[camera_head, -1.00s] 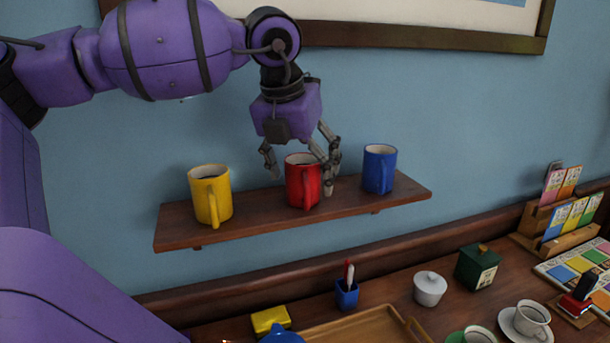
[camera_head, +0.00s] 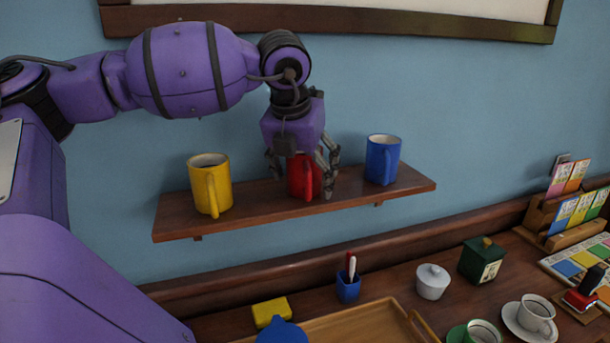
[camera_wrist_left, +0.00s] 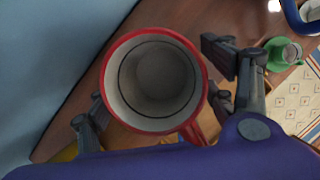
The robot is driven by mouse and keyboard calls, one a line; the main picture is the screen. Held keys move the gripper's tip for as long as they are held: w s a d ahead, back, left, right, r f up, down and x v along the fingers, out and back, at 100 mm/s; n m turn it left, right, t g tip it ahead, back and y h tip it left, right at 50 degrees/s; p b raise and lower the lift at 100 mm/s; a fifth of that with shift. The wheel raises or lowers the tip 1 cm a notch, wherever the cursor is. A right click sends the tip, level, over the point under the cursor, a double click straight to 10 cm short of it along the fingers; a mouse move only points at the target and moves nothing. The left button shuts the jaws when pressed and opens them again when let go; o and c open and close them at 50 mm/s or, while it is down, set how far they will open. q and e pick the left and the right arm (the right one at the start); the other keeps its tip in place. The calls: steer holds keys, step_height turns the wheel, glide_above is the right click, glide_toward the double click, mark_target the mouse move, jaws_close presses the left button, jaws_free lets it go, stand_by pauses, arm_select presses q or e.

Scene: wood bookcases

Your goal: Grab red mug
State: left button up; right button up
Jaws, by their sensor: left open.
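The red mug (camera_head: 302,178) stands upright on the wooden wall shelf (camera_head: 255,200), between a yellow mug (camera_head: 208,186) and a blue mug (camera_head: 383,160). My left gripper (camera_head: 303,178) is lowered over the red mug from above, its fingers open on either side of it. My palm hides the mug's rim in the head view. In the left wrist view the red mug (camera_wrist_left: 155,82) shows from above, white inside and empty, with its handle at the lower right. Finger links stand left and right of it. I cannot tell whether they touch it. My right gripper is out of view.
Below the shelf, a counter holds a wooden tray (camera_head: 345,328), a blue pen cup (camera_head: 348,288), a white lidded bowl (camera_head: 432,282), a green box (camera_head: 481,260) and a white cup (camera_head: 535,314) on a saucer. A picture frame (camera_head: 330,27) hangs above.

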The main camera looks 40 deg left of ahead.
arm_select(q)
steer(key=c, duration=1.5)
steer(key=shift+r, duration=0.1)
